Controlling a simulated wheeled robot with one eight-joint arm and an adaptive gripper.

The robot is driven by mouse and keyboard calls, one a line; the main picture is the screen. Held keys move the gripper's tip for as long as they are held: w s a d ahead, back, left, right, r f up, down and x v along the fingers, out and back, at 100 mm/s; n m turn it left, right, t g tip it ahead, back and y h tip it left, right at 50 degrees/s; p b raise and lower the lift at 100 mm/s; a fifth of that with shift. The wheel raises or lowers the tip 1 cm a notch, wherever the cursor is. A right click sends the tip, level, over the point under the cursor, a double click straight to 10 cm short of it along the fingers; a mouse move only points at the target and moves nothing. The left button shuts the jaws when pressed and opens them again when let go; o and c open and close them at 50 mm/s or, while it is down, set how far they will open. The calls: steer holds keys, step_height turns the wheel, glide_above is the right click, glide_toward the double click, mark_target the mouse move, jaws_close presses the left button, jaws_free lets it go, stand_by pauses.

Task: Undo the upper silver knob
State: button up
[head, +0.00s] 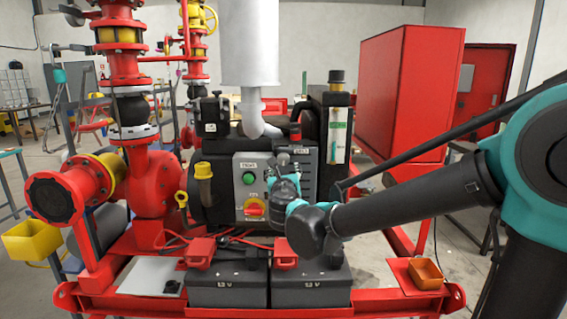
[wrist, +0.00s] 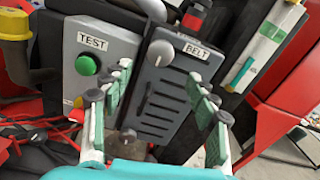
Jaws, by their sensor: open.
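The upper silver knob (wrist: 160,52) is a pale round knob at the top of a dark grey slotted cover (wrist: 178,85) marked BELT. In the wrist view my gripper (wrist: 157,78) is open, its green-padded fingers spread to either side of the cover. The knob appears just beyond the fingertips, between them and apart from both. A dull round shape (wrist: 128,136) low on the cover may be a lower knob; it is partly hidden by my gripper. In the head view my gripper (head: 280,172) is in front of the cover and hides much of it.
Left of the cover is a control panel (head: 242,165) with a green TEST button (wrist: 87,65) and a red-and-yellow switch (head: 254,208). Two black batteries (head: 228,288) stand below. A black upright unit with a light gauge strip (head: 338,135) stands close on the right.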

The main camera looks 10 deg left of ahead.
mark_target(284, 161)
steer(key=x, duration=0.8)
steer(key=shift+w+a, duration=0.1)
steer(key=shift+w, duration=0.3)
steer(key=c, duration=1.2)
steer(key=shift+o, duration=0.2)
